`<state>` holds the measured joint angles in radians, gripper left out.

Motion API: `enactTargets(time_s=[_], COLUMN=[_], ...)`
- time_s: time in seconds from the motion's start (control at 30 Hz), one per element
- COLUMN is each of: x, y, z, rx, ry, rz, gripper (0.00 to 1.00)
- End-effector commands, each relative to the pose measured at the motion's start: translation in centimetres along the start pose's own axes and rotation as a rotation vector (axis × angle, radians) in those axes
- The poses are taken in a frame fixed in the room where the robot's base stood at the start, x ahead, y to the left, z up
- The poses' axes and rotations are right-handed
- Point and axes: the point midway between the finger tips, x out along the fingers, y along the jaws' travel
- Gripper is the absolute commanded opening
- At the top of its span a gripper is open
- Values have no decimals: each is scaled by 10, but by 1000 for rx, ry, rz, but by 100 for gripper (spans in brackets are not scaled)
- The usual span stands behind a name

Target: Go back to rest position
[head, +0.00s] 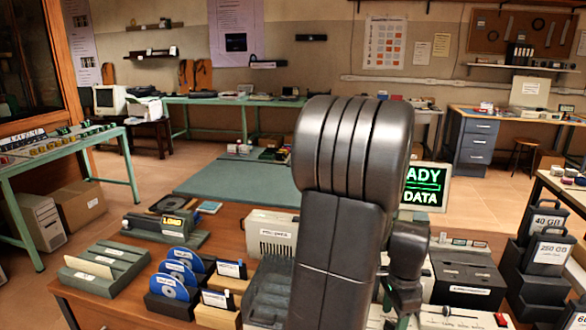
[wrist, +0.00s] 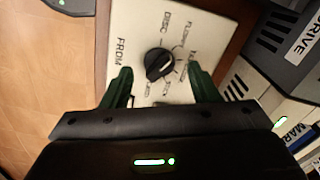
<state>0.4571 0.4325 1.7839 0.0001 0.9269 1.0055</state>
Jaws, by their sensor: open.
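My gripper (wrist: 163,78) is open in the wrist view, with one dark green finger on each side of a black dial knob (wrist: 159,64). The fingers stand apart from the knob, and nothing is held. The knob sits on a cream panel (wrist: 125,30) with "FROM" and "DISC" printed on it; the other labels are hard to read. A white pointer mark shows on the knob. In the head view my dark arm rises through the middle and bends down at the right, and my gripper's end is mostly hidden low in the picture.
On the table, blue discs (head: 180,264) stand in a rack beside a grey slotted tray (head: 105,262). A screen (head: 427,186) reads "ADY DATA". Black drive holders (head: 545,252) stand at the right. In the wrist view, a grey drive unit (wrist: 285,40) is close right of the panel.

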Motion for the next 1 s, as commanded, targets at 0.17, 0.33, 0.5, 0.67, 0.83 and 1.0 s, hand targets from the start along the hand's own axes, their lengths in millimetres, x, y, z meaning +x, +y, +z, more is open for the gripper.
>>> enactTargets(time_s=[0.17, 0.33, 0.5, 0.67, 0.83, 1.0], x=[-40, -74, -102, -118, -124, -125], y=[-1, -1, 0, 0, 0, 0], z=[0, 0, 0, 0, 0, 0], rx=[-3, -4, -5, -5, -5, -5], ry=[3, 4, 3, 2, 1, 1], rz=[-5, -6, -5, -2, -2, -1], gripper=[55, 55, 55, 55, 55, 55])
